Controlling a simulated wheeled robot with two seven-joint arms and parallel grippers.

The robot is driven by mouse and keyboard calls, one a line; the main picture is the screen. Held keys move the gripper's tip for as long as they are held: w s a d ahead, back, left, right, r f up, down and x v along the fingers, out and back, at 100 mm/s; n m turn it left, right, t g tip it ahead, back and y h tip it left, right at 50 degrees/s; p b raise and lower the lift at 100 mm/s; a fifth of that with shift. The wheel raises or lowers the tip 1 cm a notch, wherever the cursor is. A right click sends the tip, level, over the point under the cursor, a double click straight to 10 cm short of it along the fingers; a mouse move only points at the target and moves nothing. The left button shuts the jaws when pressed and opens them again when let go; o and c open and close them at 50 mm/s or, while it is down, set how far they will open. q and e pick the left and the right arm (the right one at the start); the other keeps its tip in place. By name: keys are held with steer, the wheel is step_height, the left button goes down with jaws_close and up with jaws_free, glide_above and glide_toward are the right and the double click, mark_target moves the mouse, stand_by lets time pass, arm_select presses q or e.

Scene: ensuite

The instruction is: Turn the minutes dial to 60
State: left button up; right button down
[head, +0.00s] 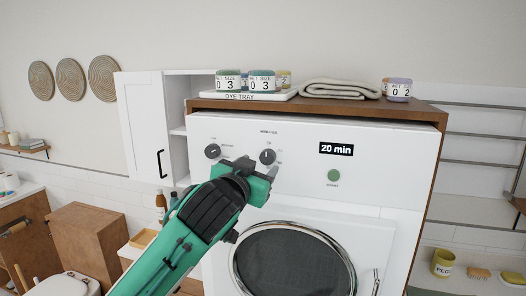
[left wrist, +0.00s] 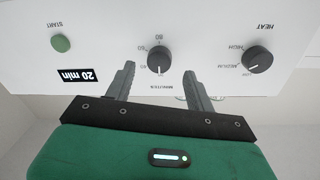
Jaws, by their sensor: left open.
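The minutes dial (head: 267,156) is a round black knob on the white dryer's front panel; it also shows in the left wrist view (left wrist: 159,58), which is upside down. Its white mark points up toward the MINUTES label. The display (head: 336,149) reads "20 min" and shows in the left wrist view too (left wrist: 77,76). My left gripper (head: 261,169) is open in front of the panel; in the wrist view its fingers (left wrist: 160,75) stand on either side of the dial, with gaps between. Whether the fingertips touch the panel cannot be told. My right gripper is out of view.
The heat dial (head: 212,151) is left of the minutes dial, and the green start button (head: 334,176) is to its right, below the display. The round dryer door (head: 292,262) is below. A dye tray (head: 242,96) with jars and a folded towel (head: 340,89) lie on top.

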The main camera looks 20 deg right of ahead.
mark_target(265, 160)
arm_select(q)
steer(key=p+x, duration=0.1)
steer(key=x, duration=0.2)
steer(key=shift+w+d+r, duration=0.1)
steer(key=shift+w, duration=0.05)
steer(key=shift+w+d, duration=0.25)
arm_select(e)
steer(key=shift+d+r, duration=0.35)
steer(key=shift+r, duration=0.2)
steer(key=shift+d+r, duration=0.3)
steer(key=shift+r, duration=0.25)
arm_select(q)
steer(key=c, duration=1)
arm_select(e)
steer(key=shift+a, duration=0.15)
